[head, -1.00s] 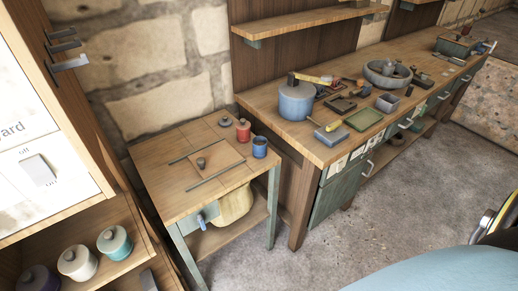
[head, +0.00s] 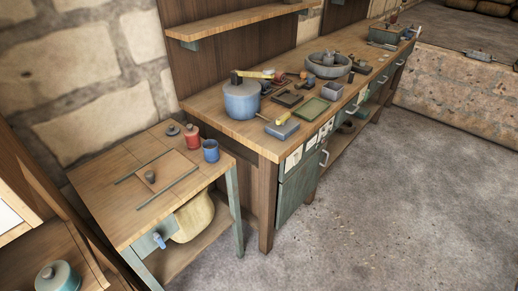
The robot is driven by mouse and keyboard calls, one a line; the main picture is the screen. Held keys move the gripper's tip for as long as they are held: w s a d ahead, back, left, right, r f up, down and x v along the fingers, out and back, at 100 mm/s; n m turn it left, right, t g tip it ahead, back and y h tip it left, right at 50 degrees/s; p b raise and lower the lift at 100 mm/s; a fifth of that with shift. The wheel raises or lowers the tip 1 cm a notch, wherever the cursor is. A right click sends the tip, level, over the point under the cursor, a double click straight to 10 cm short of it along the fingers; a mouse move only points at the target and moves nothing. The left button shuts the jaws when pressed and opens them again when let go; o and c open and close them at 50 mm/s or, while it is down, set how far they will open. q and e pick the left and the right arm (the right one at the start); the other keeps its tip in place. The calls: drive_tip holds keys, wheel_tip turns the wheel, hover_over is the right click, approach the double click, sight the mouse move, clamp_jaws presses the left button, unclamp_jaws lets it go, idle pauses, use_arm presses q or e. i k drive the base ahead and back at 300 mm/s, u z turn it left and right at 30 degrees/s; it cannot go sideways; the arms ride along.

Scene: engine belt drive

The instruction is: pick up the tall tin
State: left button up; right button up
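Neither of my grippers shows in the head view. Two small tins stand at the back right corner of the low wooden table: a red tin (head: 193,138) with a knob on top, and a blue tin (head: 211,152) beside it, nearer its right edge. A teal tin (head: 58,278) with a dark lid sits on a wooden shelf at the lower left, partly cut off. I cannot tell which of these is the tall tin.
The low table (head: 95,180) bears a square hatch (head: 165,172) with a knob. A long workbench (head: 225,118) to its right holds a blue-grey pot (head: 242,100), a stone bowl (head: 328,66) and several tools. The concrete floor (head: 385,215) at right is clear.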

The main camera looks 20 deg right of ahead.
sight(209, 147)
drive_tip(key=z, duration=1.05)
drive_tip(key=i, duration=1.1)
drive_tip(key=u, duration=1.95)
